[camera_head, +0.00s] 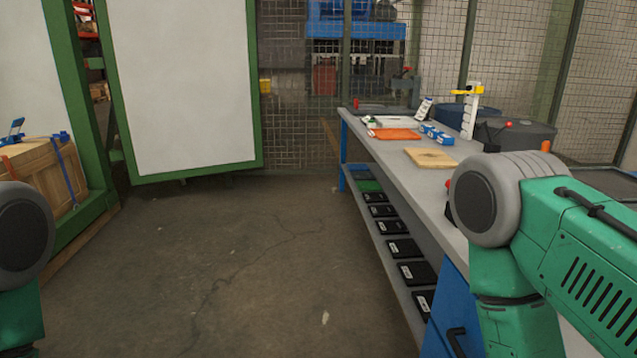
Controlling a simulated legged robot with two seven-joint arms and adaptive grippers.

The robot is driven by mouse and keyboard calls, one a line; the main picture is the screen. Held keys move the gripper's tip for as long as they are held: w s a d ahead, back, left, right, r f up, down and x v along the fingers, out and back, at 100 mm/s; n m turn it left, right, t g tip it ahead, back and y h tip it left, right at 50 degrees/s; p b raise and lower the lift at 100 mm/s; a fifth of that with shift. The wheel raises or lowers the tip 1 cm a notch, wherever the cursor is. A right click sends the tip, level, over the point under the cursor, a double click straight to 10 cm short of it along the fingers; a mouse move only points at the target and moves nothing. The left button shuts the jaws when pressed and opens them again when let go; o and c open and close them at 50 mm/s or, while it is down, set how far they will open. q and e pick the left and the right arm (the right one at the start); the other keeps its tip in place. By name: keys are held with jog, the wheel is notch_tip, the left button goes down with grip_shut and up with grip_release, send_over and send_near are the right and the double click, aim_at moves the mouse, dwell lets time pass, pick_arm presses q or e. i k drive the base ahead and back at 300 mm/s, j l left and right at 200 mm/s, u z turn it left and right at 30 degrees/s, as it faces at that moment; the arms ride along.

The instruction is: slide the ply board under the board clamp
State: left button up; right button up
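The ply board (431,157), a pale tan flat piece, lies on the grey workbench top (395,175) at the right. A dark device with a red-tipped lever (508,125) stands behind it to the right, and a white upright with a yellow arm (470,105) stands farther back. I cannot tell for sure which of these is the board clamp. The ply board lies apart from both. Neither of my grippers shows. Only green and grey links of my arms are in view, at the lower left edge and large at the lower right, where they hide the near bench.
An orange sheet (395,134), blue-and-white boxes (437,134) and a white bottle (424,109) are on the bench. Black trays (403,249) line the shelf below. A wooden crate (35,180) stands at the left. The concrete floor (250,265) between is clear.

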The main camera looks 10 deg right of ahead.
aim_at(424, 158)
jog(key=i+z, duration=0.4)
jog(key=i+j+z, duration=0.2)
jog(key=z, duration=0.15)
jog(key=i+j+z, duration=0.2)
jog(key=z, duration=0.2)
jog(key=i+j, duration=0.25)
jog(key=j, duration=0.15)
jog(key=u, duration=0.05)
